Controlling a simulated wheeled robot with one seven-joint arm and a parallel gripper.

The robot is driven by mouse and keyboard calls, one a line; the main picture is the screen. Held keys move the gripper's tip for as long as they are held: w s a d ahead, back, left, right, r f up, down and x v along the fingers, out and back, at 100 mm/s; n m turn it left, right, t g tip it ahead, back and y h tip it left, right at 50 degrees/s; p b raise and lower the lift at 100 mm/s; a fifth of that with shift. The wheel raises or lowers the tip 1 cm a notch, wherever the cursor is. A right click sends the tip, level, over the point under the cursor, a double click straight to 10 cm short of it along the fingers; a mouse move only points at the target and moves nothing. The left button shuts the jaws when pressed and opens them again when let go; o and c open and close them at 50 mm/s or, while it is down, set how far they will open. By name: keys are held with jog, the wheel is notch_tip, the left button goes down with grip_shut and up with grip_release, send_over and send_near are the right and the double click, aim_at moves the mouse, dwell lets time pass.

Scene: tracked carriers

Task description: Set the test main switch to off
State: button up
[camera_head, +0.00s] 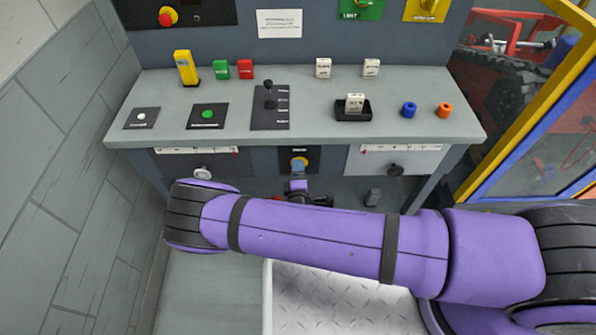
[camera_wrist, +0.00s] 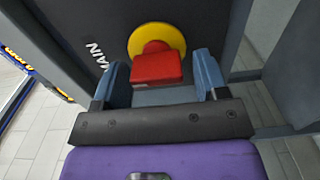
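The main switch is a red handle (camera_wrist: 156,68) on a round yellow plate (camera_wrist: 170,40), set in a dark panel lettered MAIN. In the head view, the switch's yellow plate (camera_head: 299,160) shows on the front panel below the bench top. My gripper (camera_wrist: 163,78) is open, with one blue finger on each side of the red handle. Gaps show between the handle and both fingers, so it is not gripped. In the head view my gripper (camera_head: 297,186) is small and just below the switch, and my purple arm hides part of the space in front.
The grey bench top (camera_head: 310,128) above holds a lever panel (camera_head: 270,105), several coloured blocks, a black tray (camera_head: 352,112) and blue and orange rings. Front panels with knobs flank the switch. A yellow and blue frame (camera_head: 530,105) stands at right, a grey wall at left.

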jog(key=shift+o, duration=0.2)
jog(key=s, duration=0.7)
jog(key=shift+s+a, duration=0.15)
jog(key=shift+s, duration=0.05)
dwell(0.5)
